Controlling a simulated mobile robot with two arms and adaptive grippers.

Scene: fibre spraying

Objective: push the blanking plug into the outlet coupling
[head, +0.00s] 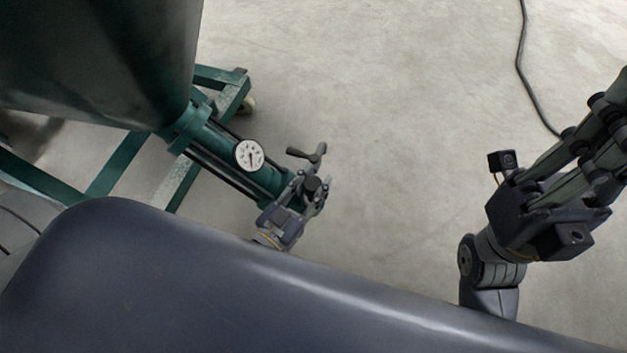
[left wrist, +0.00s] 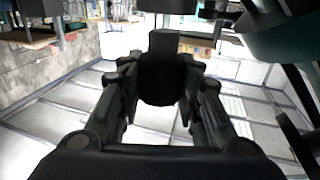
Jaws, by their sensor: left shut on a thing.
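The blanking plug is a dark cylinder with a narrower end; in the left wrist view the plug (left wrist: 160,75) sits between my fingers. In the head view the plug (head: 313,184) shows as a dark round end in my left gripper (head: 318,192), which is shut on it. This gripper is at the outlet end of the green pump tube (head: 215,143). The outlet coupling is mostly hidden behind the gripper there, so I cannot tell whether plug and coupling touch. My right gripper (head: 602,118) is at the right edge, away from the pump, its fingertips cut off by the frame.
A round white gauge (head: 249,154) sits on the pump tube. A dark lever handle (head: 308,153) stands out just beyond the left gripper. A large green hopper (head: 100,55) and green frame (head: 222,90) fill the upper left. A black cable (head: 524,70) lies on open concrete floor.

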